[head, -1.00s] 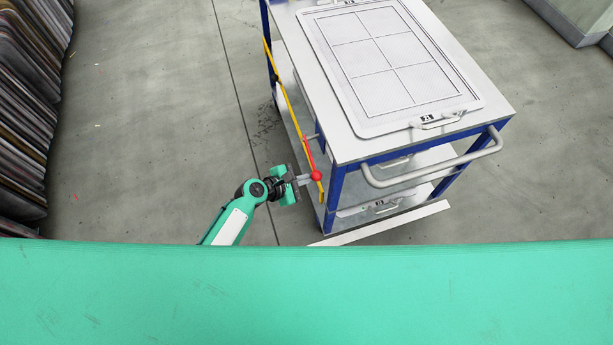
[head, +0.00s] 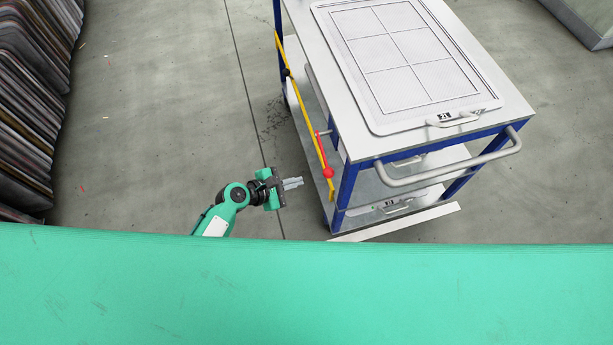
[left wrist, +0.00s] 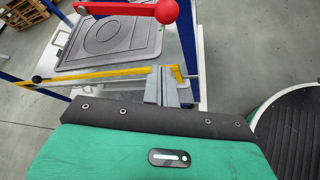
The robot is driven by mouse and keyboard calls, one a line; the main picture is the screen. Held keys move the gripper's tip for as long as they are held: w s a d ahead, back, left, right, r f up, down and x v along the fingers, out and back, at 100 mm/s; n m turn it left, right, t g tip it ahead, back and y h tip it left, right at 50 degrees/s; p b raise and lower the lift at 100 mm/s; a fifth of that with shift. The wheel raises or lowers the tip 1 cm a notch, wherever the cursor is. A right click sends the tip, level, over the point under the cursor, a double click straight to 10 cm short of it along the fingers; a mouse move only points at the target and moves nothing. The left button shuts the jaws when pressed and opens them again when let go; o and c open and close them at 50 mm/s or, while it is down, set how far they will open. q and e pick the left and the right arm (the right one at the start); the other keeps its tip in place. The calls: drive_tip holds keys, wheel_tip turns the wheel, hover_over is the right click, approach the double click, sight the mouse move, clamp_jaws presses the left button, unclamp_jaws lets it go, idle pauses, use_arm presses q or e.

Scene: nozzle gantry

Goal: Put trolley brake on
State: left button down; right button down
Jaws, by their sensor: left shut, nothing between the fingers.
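The trolley (head: 350,110) has blue posts, a light top and a lower shelf. A red brake lever with a round red knob (head: 328,172) is on its left side, pointing down along a yellow bar (head: 306,115). My left gripper (head: 301,183) is shut and empty, apart from the knob and to its left. In the left wrist view the red knob (left wrist: 166,11) is at the top, beyond the shut fingers (left wrist: 161,87), with the yellow bar (left wrist: 105,73) behind them. My right gripper is not in view.
A white tray with a grid (head: 405,60) lies on the trolley top. A grey push handle (head: 450,175) sticks out at the near end. Stacked panels (head: 30,110) stand at the far left. The floor between them and the trolley is clear.

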use_arm(q)
drive_tip(key=shift+v, duration=1.15)
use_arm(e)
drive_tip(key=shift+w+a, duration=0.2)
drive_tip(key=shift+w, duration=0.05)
use_arm(q)
drive_tip(key=shift+w+a+f, duration=0.1)
drive_tip(key=s+a+f+m+g+y, duration=0.1)
drive_tip(key=s+a+f+m+y, duration=0.3)
drive_tip(key=f, duration=0.8)
drive_tip(key=s+a+f+m+g+y, duration=0.1)
drive_tip(key=s+a+f+m+y, duration=0.15)
drive_tip(key=s+a+f, duration=0.65)
drive_tip(key=s+a+f+m+g+y, duration=0.1)
drive_tip(key=s+f+m, duration=0.3)
drive_tip(key=s, duration=0.4)
drive_tip(key=s+a+f+m+g+y, duration=0.1)
drive_tip(key=s+a+f+m, duration=0.2)
drive_tip(key=s+f+m, duration=0.2)
drive_tip(key=s+a+f+m+g+y+p, duration=0.1)
drive_tip(key=s+f+m, duration=0.4)
drive_tip(key=s, duration=0.8)
wheel_tip(320, 180, down, 3)
drive_tip(key=shift+a+r+g+y, duration=0.2)
drive_tip(key=shift+a+g+y, duration=0.2)
drive_tip(key=shift+a+y, duration=0.25)
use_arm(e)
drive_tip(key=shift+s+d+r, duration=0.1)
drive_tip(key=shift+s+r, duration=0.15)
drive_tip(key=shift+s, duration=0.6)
